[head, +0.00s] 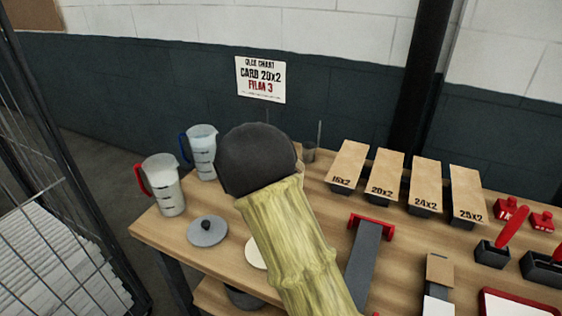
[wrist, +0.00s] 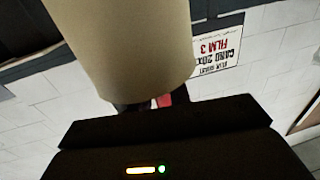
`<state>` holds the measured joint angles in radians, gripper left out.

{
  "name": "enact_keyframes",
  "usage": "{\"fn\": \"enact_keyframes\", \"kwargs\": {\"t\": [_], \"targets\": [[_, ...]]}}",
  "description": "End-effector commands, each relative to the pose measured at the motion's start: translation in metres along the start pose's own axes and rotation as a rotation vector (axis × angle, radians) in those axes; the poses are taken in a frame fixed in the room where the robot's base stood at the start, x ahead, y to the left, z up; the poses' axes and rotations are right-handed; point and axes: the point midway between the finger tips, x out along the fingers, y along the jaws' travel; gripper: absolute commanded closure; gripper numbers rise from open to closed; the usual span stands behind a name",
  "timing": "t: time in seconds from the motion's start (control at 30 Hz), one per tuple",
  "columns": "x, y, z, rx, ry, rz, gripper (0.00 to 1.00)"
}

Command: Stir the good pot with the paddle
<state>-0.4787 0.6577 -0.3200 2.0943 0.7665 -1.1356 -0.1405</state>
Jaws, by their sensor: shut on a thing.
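My gripper (wrist: 160,103) shows in the wrist view, shut; my own arm hides it in the head view. A large beige rounded cylinder (wrist: 125,45) stands close to the camera at the jaws, with a bit of red beside the dark fingers. I cannot tell whether this held thing is the paddle. In the head view, a cream round surface (head: 257,252) on the table is mostly behind my arm; it may be a pot's top. A grey lid with a dark knob (head: 207,231) lies to its left. I cannot tell which pot is the good one.
A jug with a red handle (head: 165,190) and one with a blue handle (head: 203,155) stand at the table's left. A small cup (head: 308,152) is behind my arm. Labelled card blocks (head: 385,172) and red-handled tools (head: 511,228) fill the right. A wire cage (head: 60,170) stands left.

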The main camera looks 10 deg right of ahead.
Motion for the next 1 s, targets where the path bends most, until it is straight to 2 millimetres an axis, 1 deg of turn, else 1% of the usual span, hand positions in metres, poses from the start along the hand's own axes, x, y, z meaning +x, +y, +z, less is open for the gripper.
{"fn": "enact_keyframes", "kwargs": {"t": [0.2, 0.47, 0.7, 0.9, 1.0], "targets": [[-0.010, 0.003, 0.000, 0.001, -0.001, 0.000, 1.00], [-0.011, 0.003, 0.000, 0.000, 0.000, 0.000, 1.00], [-0.016, 0.012, 0.000, 0.001, 0.001, 0.000, 1.00], [-0.016, 0.012, 0.000, 0.000, 0.001, 0.000, 1.00], [-0.015, 0.016, 0.001, 0.001, 0.001, 0.001, 1.00]]}}
